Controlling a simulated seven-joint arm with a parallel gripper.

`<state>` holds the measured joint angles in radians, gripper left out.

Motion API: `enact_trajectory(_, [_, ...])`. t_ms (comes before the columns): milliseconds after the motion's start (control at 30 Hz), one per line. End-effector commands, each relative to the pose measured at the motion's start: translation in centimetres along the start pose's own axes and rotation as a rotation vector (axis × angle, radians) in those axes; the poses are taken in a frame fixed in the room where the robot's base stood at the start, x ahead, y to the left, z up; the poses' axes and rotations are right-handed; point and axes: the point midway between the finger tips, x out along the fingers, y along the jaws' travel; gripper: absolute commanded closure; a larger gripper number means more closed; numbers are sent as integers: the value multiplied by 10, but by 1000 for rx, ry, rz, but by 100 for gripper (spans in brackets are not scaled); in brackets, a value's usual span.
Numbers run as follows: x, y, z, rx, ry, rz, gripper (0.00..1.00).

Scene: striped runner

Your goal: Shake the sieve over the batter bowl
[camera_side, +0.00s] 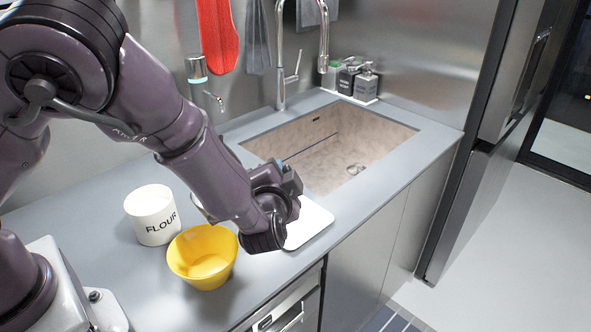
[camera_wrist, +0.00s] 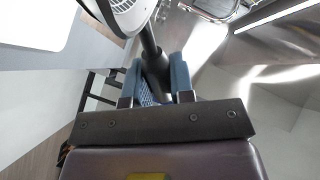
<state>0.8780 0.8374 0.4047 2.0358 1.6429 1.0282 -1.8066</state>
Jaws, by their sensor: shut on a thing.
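My gripper (camera_wrist: 157,80) is shut on the dark handle of the sieve (camera_wrist: 152,48), with one blue finger on each side of it. The round, pale sieve head (camera_wrist: 124,14) is at the top of the wrist view, cut off by the frame edge. In the side view my forearm and wrist hide most of the sieve; a small greyish edge shows just left of the forearm, and I cannot tell if it is the sieve. The yellow batter bowl (camera_side: 190,266) stands upright on the counter, left of my wrist. Its inside looks yellow; any batter is unclear.
A white tub marked FLOUR (camera_side: 152,221) stands behind and left of the bowl. A white board (camera_side: 312,222) lies right of my wrist. The sink (camera_side: 335,150) is behind it, with a tap (camera_side: 281,60) and bottles (camera_side: 350,80). The counter's front edge runs close to the bowl.

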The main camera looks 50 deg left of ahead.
Motion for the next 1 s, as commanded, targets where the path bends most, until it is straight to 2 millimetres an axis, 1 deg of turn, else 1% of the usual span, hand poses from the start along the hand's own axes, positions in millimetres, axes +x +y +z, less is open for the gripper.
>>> enact_trajectory(33, [-11,0,10,4,-4,3,100])
enact_trajectory(133, [-29,1,27,5,-3,2,100])
enact_trajectory(200, [-39,0,35,4,1,1,100])
enact_trajectory(300, [-46,1,41,4,6,-1,100])
enact_trajectory(1000, [-39,31,58,5,6,-1,100])
